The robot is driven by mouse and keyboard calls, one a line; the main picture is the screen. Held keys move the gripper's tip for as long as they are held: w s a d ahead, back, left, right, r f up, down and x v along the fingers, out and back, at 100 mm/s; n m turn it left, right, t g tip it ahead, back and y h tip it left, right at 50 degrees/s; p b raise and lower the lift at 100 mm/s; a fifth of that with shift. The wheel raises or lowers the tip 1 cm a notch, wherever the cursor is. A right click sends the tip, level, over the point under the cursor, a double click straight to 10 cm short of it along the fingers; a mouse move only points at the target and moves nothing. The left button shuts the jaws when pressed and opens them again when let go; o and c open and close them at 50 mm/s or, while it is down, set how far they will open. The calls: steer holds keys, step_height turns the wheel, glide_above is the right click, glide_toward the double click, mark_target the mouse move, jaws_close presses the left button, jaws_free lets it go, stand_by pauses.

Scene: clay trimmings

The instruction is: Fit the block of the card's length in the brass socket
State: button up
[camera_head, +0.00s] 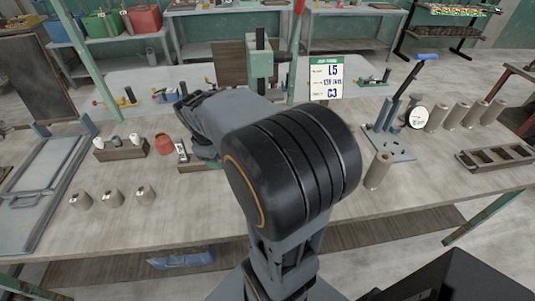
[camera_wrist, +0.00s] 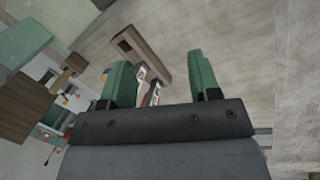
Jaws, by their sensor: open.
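A white and green card (camera_head: 326,77) stands at the back of the bench and reads L5 and C3 on its top and bottom lines; the middle line is too small to read surely. My gripper (camera_wrist: 160,75) is open, with green fingers spread and nothing clearly held between them. A brown slotted wooden rack (camera_wrist: 147,57) lies beyond and partly between the fingers in the wrist view, with small pale pieces near its lower end. In the head view my arm partly covers a wooden rack (camera_head: 197,167). I cannot make out the brass socket or tell block lengths.
Another wooden rack (camera_head: 121,153) with light pieces stands left, near a red pot (camera_head: 164,144). Several grey cylinders stand left and right, one (camera_head: 377,171) near the front. A lever fixture (camera_head: 388,145) and a compartment tray (camera_head: 496,158) are at right. The front bench middle is bare.

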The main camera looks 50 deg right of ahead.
steer(key=w+d+f+n+g+p, duration=0.2)
steer(key=d+n+g, duration=0.15)
steer(key=d, duration=1.05)
steer(key=shift+n+h, duration=0.5)
steer(key=shift+n, duration=0.15)
steer(key=p+x, duration=0.1)
steer(key=x, duration=0.7)
steer(key=shift+s+d, duration=0.15)
steer(key=shift+d, duration=0.05)
steer(key=shift+p+x, duration=0.6)
steer(key=shift+x, duration=2.6)
steer(key=shift+a, duration=0.1)
steer(key=shift+c, duration=0.4)
jaws_close()
